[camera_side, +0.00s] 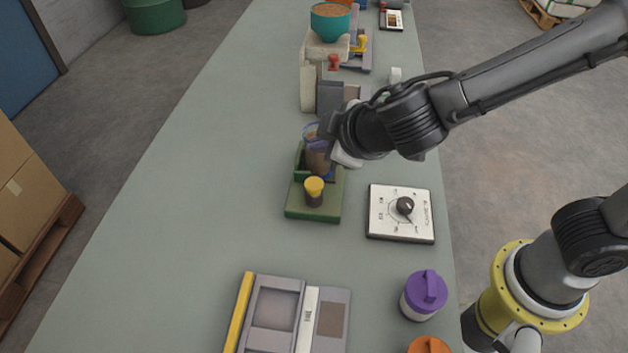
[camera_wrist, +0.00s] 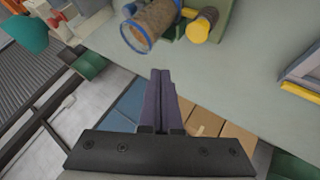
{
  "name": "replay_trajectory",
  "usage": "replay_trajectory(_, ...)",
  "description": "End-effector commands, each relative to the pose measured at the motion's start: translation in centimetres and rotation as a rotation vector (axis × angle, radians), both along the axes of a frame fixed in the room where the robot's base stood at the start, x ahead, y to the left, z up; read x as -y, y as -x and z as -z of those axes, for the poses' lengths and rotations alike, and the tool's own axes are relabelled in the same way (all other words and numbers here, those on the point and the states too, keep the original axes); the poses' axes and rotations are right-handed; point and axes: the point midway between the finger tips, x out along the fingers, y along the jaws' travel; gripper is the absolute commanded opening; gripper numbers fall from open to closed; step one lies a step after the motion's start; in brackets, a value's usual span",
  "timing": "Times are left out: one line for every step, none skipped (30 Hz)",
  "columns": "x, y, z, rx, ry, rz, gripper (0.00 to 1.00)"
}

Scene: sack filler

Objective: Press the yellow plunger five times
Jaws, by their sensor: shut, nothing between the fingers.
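The yellow plunger (camera_side: 314,187) stands upright on a dark stem at the front of a green base (camera_side: 300,210). Behind it on the same base is a clear container (camera_side: 317,158) with brown contents, partly hidden by my wrist. In the wrist view the yellow plunger (camera_wrist: 201,29) is at the top right of centre, beside the container (camera_wrist: 150,27). My gripper (camera_wrist: 160,72) is shut and empty, its two dark fingers together and apart from the plunger in the picture.
A white dial panel (camera_side: 401,213) lies right of the green base. A purple-lidded jar (camera_side: 424,296) and a grey tray with a yellow edge (camera_side: 240,310) are nearer. Grey blocks, a red knob (camera_side: 333,62) and a teal bowl (camera_side: 330,24) stand behind. The bench's left side is clear.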

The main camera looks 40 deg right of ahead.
Motion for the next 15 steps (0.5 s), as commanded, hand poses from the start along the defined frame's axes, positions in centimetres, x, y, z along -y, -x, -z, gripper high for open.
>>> replay_trajectory(0.0, -0.1, -1.0, 0.004, -0.004, 0.001, 0.00)
replay_trajectory(0.0, 0.0, -1.4, 0.003, -0.003, 0.001, 0.00)
replay_trajectory(0.0, 0.0, -1.9, 0.002, -0.003, 0.000, 0.00)
replay_trajectory(0.0, 0.0, -2.2, 0.001, -0.003, 0.000, 0.00)
replay_trajectory(0.0, 0.0, -2.4, -0.001, -0.003, 0.000, 0.00)
replay_trajectory(0.0, 0.0, -2.5, -0.001, -0.001, -0.001, 0.00)
replay_trajectory(0.0, 0.0, -2.6, -0.001, 0.001, -0.001, 0.00)
replay_trajectory(0.0, 0.0, -2.6, -0.001, 0.001, -0.001, 0.00)
replay_trajectory(0.0, 0.0, -2.5, -0.002, 0.001, -0.002, 0.00)
replay_trajectory(0.0, 0.0, -2.5, -0.001, 0.001, -0.001, 0.00)
replay_trajectory(0.0, 0.0, -2.5, -0.002, 0.001, -0.002, 0.00)
replay_trajectory(0.0, 0.0, -2.5, -0.002, 0.001, -0.002, 0.00)
replay_trajectory(0.0, 0.0, -2.5, -0.002, 0.000, -0.001, 0.00)
replay_trajectory(0.0, 0.0, -2.5, -0.002, 0.001, -0.002, 0.00)
replay_trajectory(0.0, 0.0, -2.5, -0.002, 0.001, -0.002, 0.00)
